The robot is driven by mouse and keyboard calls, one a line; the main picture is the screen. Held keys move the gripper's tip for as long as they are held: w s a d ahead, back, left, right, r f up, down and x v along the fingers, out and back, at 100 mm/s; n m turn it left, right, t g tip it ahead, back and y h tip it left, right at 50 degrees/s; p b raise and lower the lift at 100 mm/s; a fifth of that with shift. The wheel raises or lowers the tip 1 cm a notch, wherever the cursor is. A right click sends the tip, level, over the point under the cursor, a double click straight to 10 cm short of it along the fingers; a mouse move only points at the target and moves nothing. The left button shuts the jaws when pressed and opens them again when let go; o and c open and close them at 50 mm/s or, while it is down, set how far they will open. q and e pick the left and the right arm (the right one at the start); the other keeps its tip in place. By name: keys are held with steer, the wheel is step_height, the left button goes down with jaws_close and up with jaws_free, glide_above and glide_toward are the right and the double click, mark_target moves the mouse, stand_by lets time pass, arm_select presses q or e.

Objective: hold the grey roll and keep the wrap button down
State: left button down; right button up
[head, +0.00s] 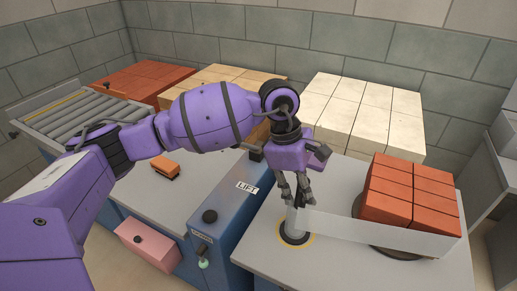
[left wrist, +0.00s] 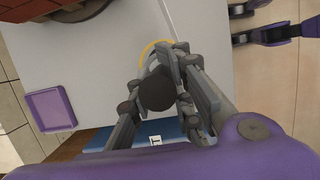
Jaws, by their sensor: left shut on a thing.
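The grey roll (head: 292,222) stands upright on the grey table, inside a yellow ring. My left gripper (head: 299,196) is shut on its upper end. In the left wrist view, the roll's dark round top (left wrist: 157,94) sits between the fingers of my left gripper (left wrist: 160,72). A clear film (head: 375,235) runs from the roll to the red brick stack (head: 395,195) on a dark turntable (head: 392,252). A black button (head: 209,216) is on top of the blue housing; I cannot read its label, so I cannot tell whether it is the wrap button.
The blue housing (head: 238,220) bears a LIFT label. A pink box (head: 150,247) with a dark knob hangs in front. An orange block (head: 165,168) lies on the left table. Cream bricks (head: 365,105) and a roller conveyor (head: 75,118) stand behind. A purple tray (left wrist: 50,109) is beyond the roll.

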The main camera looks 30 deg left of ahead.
arm_select(q)
steer(key=shift+s+a, duration=0.1)
steer(key=shift+a, duration=0.2)
arm_select(e)
steer(key=shift+w, duration=0.1)
stand_by(0.4)
arm_select(q)
steer(key=shift+s+a+f, duration=0.1)
steer(key=shift+s+a, duration=0.1)
steer(key=shift+a, duration=0.45)
steer(key=shift+s+a+f, duration=0.1)
steer(key=shift+s+a, duration=0.05)
steer(key=shift+a, duration=0.45)
stand_by(0.9)
steer(key=shift+s, duration=0.1)
